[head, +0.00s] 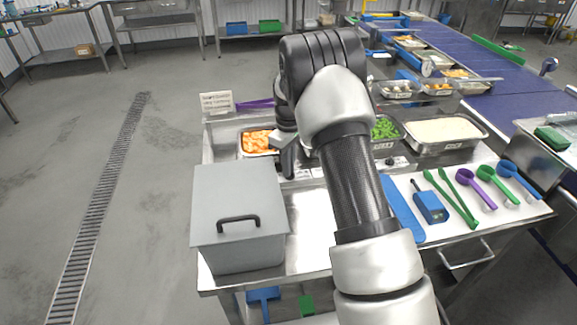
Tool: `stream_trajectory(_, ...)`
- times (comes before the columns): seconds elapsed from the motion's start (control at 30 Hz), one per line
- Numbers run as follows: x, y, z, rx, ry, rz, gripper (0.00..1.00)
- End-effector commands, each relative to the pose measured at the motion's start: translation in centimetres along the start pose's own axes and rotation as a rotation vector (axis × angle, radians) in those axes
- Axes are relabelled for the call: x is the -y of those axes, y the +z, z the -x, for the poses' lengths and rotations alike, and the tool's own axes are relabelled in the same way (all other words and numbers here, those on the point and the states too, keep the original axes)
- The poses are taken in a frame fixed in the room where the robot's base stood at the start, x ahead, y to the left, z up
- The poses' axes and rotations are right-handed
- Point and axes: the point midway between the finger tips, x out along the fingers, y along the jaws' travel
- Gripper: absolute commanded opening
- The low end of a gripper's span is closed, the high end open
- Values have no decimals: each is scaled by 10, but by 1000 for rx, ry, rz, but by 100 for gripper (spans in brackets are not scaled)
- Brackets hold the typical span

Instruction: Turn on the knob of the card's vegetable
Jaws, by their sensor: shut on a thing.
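The white card (217,102) stands at the back left of the counter; its lettering is too small to read. A pan of orange carrot pieces (258,141) sits in the left well, and a pan of green vegetable (384,128) sits right of my arm. A front panel with a small dark knob (391,161) runs below the green vegetable. My gripper (288,164) points down at the panel by the carrot pan's front right corner. It is shut on a knob there, which the fingers mostly hide. How far the knob is turned cannot be seen.
A grey lidded box (239,218) stands close in front of the carrots. A rice pan (443,133) is at the right. A blue device (430,207), green tongs (452,198) and coloured scoops (484,173) lie on the right counter.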

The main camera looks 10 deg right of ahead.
Motion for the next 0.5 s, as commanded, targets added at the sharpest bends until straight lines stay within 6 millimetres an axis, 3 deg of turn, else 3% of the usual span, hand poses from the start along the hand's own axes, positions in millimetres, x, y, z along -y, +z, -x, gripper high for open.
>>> stream_trajectory(0.27, -1, 0, 0, -1, 1, -103, 0)
stream_trajectory(0.5, -2, 0, 0, -1, 1, -298, 0)
